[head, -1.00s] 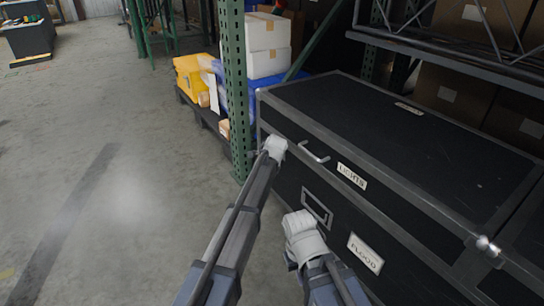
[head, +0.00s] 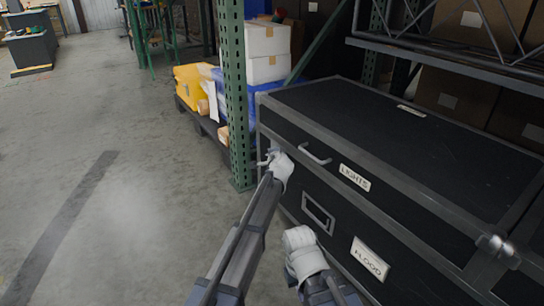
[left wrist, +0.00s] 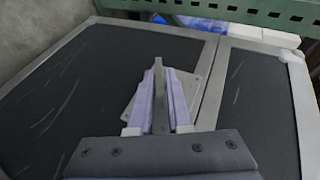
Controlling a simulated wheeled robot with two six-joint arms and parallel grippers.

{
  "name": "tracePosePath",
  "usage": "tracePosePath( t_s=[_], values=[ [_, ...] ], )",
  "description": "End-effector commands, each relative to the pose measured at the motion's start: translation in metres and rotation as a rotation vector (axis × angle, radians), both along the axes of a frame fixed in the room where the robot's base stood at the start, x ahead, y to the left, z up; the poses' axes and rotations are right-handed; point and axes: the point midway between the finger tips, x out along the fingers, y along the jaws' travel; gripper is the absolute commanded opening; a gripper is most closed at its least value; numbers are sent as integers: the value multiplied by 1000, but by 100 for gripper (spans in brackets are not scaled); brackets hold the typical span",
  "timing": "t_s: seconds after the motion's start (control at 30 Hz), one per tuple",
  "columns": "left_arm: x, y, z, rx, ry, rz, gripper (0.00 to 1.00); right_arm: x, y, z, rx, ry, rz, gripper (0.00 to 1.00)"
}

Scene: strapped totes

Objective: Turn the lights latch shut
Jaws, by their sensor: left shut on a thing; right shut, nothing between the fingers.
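The black case with grey metal edges (head: 420,135) carries a LIGHTS label (head: 355,178) on its upper part. The left wrist view shows a panel of it with a grey latch plate (left wrist: 193,88) beside a metal seam. My left gripper (left wrist: 166,75) is shut on the grey latch lever (left wrist: 158,92), which stands between its lavender fingers, roughly along the seam. In the head view the left gripper (head: 272,158) is at the case's near left end, its fingers partly hidden by its white wrist. My right gripper (head: 300,245) is shut and empty before the lower front.
A FLOOD label (head: 370,257) and a bar handle (head: 314,154) are on the case front. A green rack post (head: 236,90) stands close beyond the left gripper. Yellow and white boxes (head: 268,48) lie behind it. The floor at left is clear.

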Motion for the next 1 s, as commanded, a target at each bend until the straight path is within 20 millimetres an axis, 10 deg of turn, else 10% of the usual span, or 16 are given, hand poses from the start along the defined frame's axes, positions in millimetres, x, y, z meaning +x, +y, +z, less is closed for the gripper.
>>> tracePosePath(
  t_s=[0.27,0.67,1.0],
  values=[
    [-1,0,0,0,1,1,39,0,0,0,0,0,0,0],
    [-6,-1,3,0,1,0,40,0,0,4,0,0,0,0],
    [-51,-9,25,0,1,-1,40,0,0,25,0,0,0,0]
  ],
)
